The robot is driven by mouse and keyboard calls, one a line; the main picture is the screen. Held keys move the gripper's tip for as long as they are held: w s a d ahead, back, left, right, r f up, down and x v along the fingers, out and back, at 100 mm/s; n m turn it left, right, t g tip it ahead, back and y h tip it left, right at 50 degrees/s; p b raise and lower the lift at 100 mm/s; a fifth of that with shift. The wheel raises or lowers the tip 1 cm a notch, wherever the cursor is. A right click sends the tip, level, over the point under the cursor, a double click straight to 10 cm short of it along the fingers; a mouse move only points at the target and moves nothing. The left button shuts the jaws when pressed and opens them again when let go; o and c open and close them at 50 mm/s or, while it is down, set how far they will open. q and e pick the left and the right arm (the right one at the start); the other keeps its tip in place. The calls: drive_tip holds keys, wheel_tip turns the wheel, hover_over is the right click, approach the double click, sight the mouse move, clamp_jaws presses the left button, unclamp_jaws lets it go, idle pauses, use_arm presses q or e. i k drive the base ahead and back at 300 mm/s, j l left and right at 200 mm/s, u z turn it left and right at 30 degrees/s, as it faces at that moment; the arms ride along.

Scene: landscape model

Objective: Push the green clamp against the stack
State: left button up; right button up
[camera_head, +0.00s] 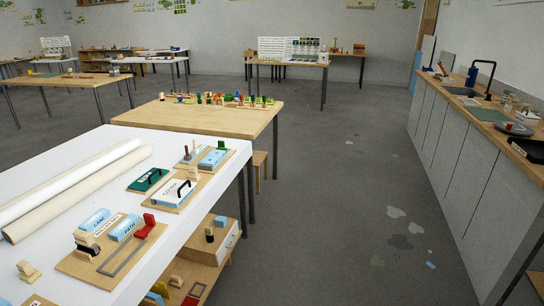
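A flat green piece with a black handle and a white label (148,180) lies on the white table, left of the labelled boards. It is the only large green piece on this table, but I cannot tell for sure that it is the clamp. To its right a white lettered block with a black handle (173,193) sits on a wooden board. Behind that, light blue blocks (212,159) lie on another wooden board. I cannot tell which of these is the stack. Neither of my grippers is in view.
A shelf (215,250) is below. Grey floor (330,220) is open to the right, up to a counter (480,170).

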sight(221, 144)
drive_tip(key=i+l+u, duration=0.25)
drive_tip(key=i, duration=0.15)
drive_tip(key=i+l+u, duration=0.1)
drive_tip(key=i+u, duration=0.15)
drive_tip(key=i, duration=0.15)
drive_tip(key=i+u, duration=0.1)
drive_tip(key=u, duration=0.45)
